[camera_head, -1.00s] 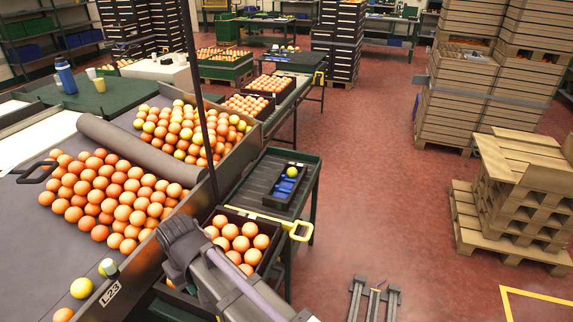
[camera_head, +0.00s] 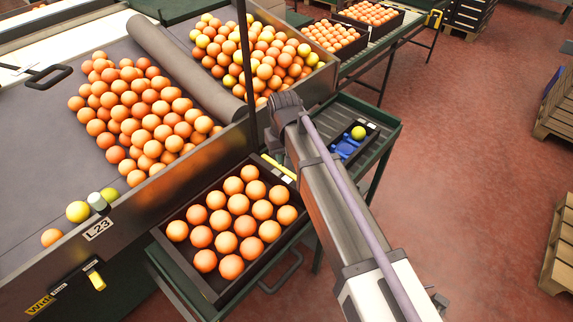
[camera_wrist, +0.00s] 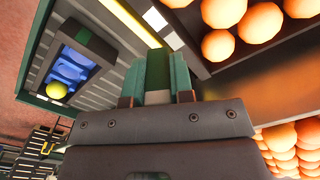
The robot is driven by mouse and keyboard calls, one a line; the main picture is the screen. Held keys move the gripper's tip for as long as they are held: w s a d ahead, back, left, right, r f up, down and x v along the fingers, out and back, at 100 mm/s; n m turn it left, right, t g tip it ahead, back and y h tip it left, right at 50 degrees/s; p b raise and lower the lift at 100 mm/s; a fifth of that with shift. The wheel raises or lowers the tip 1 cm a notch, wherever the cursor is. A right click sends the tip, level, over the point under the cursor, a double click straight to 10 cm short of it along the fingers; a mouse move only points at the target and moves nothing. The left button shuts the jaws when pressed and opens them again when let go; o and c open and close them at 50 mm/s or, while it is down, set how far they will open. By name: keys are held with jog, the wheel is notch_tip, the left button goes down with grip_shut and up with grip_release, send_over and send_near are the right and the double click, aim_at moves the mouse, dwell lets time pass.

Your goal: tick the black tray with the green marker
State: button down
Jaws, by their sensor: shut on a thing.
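My gripper (camera_wrist: 157,82) is shut on a green marker (camera_wrist: 157,68) with a white band, in the wrist view. In the head view my arm hides the fingers and marker. An open black tray (camera_head: 212,292) full of oranges stands at the lower middle of the head view. Its edge and a white label (camera_wrist: 154,18) show in the wrist view, ahead of the marker. A smaller black tray (camera_wrist: 84,36) with blue inserts and one yellow-green fruit (camera_wrist: 57,90) lies left of the gripper. I cannot tell whether the marker touches anything.
A sloped table of oranges (camera_head: 140,110) fills the left, with a label plate (camera_head: 98,229) on its rim. A pale cylinder with a green end (camera_head: 98,202) stands there near yellow fruit. Red floor (camera_head: 480,180) at the right is open, with pallets at the edge.

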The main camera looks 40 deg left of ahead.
aim_at(286, 179)
jog(key=shift+r, duration=0.1)
notch_tip(286, 179, down, 6)
jog(key=b, duration=0.5)
jog(key=shift+b, duration=0.4)
jog(key=shift+f+b, duration=0.45)
dwell(0.6)
jog(key=shift+s+d, duration=0.1)
jog(key=shift+d, duration=0.8)
dwell(0.8)
jog(key=shift+a, duration=0.65)
dwell(0.3)
notch_tip(286, 179, up, 7)
jog(key=p, duration=0.7)
jog(key=shift+r, duration=0.1)
